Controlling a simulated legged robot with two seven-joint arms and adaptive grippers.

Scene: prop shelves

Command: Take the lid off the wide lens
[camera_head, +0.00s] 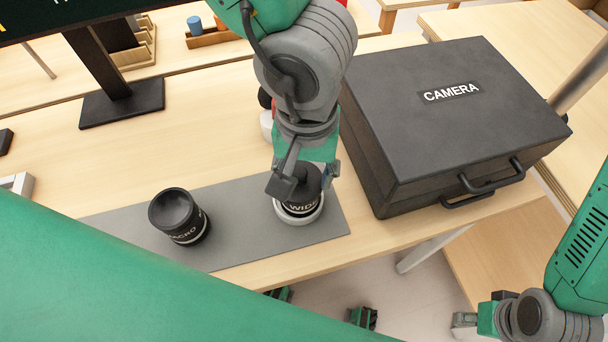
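The wide lens (302,208), black with white "WIDE" lettering and a pale ring around its base, stands upright on the grey mat (235,243). My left gripper (307,178) points down over it, with one finger on each side of its dark upper part. Whether the fingers press on it cannot be told. The arm hides much of the top, so the lid cannot be told apart from the lens. The black macro lens (182,222) stands to the left on the mat. My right gripper (466,322) is at the lower right, away from the lenses; its finger opening is unclear.
A large black camera case (450,130) stands close on the right. A monitor stand (122,101) is at the back left. A red and white thing (266,122) is partly hidden behind my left arm.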

